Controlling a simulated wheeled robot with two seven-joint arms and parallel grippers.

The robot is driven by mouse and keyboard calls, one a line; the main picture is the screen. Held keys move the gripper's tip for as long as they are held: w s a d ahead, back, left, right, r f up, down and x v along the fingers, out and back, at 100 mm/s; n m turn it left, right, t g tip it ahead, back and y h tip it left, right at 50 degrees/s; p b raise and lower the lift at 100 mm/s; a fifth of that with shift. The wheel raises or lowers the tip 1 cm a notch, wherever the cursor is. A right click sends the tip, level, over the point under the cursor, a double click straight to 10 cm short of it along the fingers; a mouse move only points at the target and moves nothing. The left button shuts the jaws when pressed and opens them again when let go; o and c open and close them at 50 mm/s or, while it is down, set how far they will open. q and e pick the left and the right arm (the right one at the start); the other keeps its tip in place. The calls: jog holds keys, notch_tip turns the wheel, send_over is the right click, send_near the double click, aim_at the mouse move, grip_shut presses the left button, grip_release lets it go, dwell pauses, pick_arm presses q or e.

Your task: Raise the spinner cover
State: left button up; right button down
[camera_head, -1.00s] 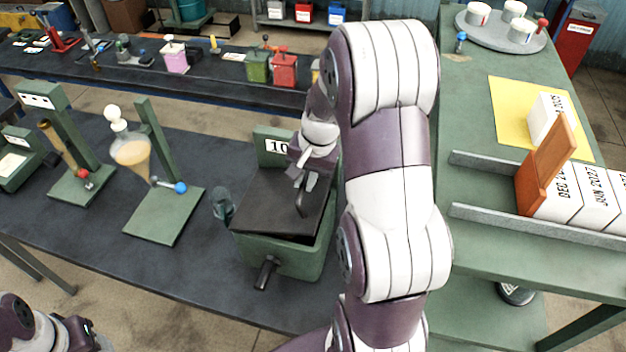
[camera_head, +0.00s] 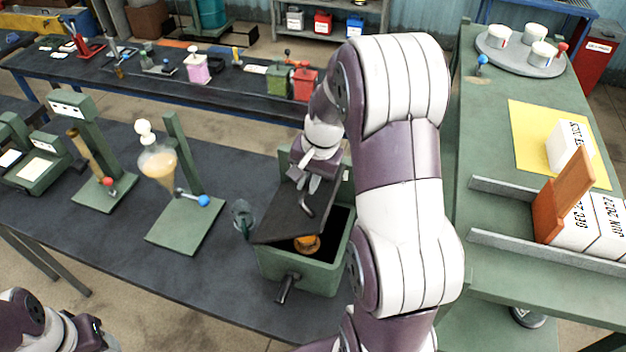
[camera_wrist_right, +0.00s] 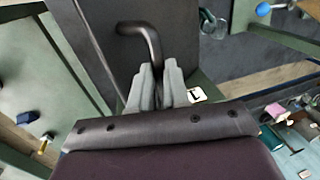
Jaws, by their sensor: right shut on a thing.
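The spinner is a green box (camera_head: 305,277) on the dark bench, with a black crank-like handle on its front. Its dark flat cover (camera_head: 277,215) is tilted up, with the black inside and an orange-brown part (camera_head: 307,244) showing below. My right gripper (camera_head: 312,184) is shut on the cover's bent black handle (camera_head: 305,206). In the right wrist view the fingers (camera_wrist_right: 158,80) are closed at the handle (camera_wrist_right: 140,30), above the grey cover (camera_wrist_right: 95,25). My left arm shows at the lower left; its fingers cannot be made out.
A glass funnel with amber liquid (camera_head: 158,164) stands on a green stand left of the spinner. A small glass vessel (camera_head: 243,216) is close to the cover's left edge. A green side table (camera_head: 480,130) lies to the right. My right arm hides part of the bench.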

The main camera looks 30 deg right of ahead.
jog(key=c, duration=1.5)
grip_release()
jog(key=shift+s+a+f, duration=0.1)
jog(key=shift+a+f, duration=0.05)
jog(key=shift+f, duration=0.15)
jog(key=o, duration=0.4)
jog(key=shift+a, duration=0.1)
jog(key=shift+w+a, duration=0.2)
jog(key=shift+w, duration=0.45)
jog(key=shift+s+d+r, duration=0.2)
jog(key=shift+s+d, duration=0.1)
jog(key=shift+s, duration=0.05)
jog(key=v, duration=0.1)
jog(key=b+v, duration=0.1)
jog(key=v, duration=0.1)
jog(key=b+v, duration=0.1)
jog(key=shift+w+r, duration=0.25)
jog(key=shift+r, duration=0.05)
pick_arm(q)
jog(key=r+p, duration=0.1)
jog(key=p, duration=0.1)
jog(key=r+p, duration=0.2)
jog(key=p, duration=0.1)
jog(key=shift+w+a, duration=0.15)
jog(key=shift+w, duration=0.2)
pick_arm(e)
jog(key=v, duration=0.8)
jog(key=shift+s, duration=0.15)
pick_arm(q)
jog(key=shift+w+f, duration=0.1)
